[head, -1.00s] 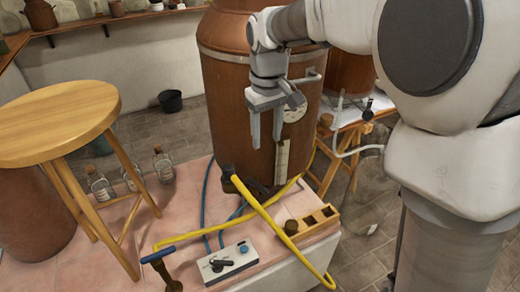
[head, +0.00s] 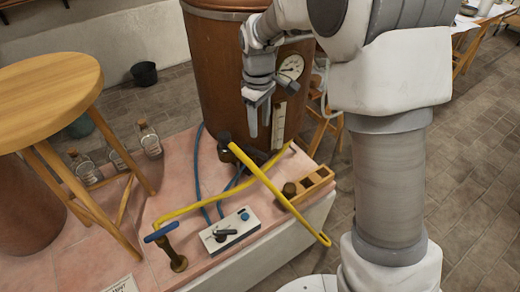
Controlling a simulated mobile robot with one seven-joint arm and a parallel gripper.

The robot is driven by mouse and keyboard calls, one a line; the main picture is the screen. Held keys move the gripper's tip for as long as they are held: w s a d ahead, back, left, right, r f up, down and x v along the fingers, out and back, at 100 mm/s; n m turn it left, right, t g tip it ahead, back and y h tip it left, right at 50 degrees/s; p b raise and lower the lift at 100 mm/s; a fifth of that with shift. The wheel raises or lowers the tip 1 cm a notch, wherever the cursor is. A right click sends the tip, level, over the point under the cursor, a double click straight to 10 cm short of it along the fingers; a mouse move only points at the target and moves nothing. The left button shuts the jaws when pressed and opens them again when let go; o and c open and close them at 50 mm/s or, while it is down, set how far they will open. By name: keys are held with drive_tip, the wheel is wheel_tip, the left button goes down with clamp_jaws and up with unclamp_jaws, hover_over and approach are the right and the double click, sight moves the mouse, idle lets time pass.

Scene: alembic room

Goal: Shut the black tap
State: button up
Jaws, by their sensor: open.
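The black tap (head: 225,141) is a small dark handle on a dark body, low at the front of the copper vessel (head: 221,75). Which way its handle is turned is too small to tell. My gripper (head: 259,128) points down, open and empty, in front of the vessel. In the picture it is above and a little right of the tap, apart from it. A second tap with a blue handle (head: 160,232) stands on the pink tiled surface at the front left.
Yellow hose (head: 275,188) crosses the area beside the black tap. Blue hoses (head: 198,170) run to a white control box (head: 230,231) with a black knob. A wooden rack (head: 310,186) is to the right. A wooden stool (head: 50,95) and several bottles (head: 149,139) are at left.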

sight(260, 153)
wheel_tip(260, 153, down, 10)
drive_tip(key=shift+w+f+b, duration=0.1)
drive_tip(key=shift+f+b, duration=0.05)
drive_tip(key=shift+b, duration=0.2)
clamp_jaws()
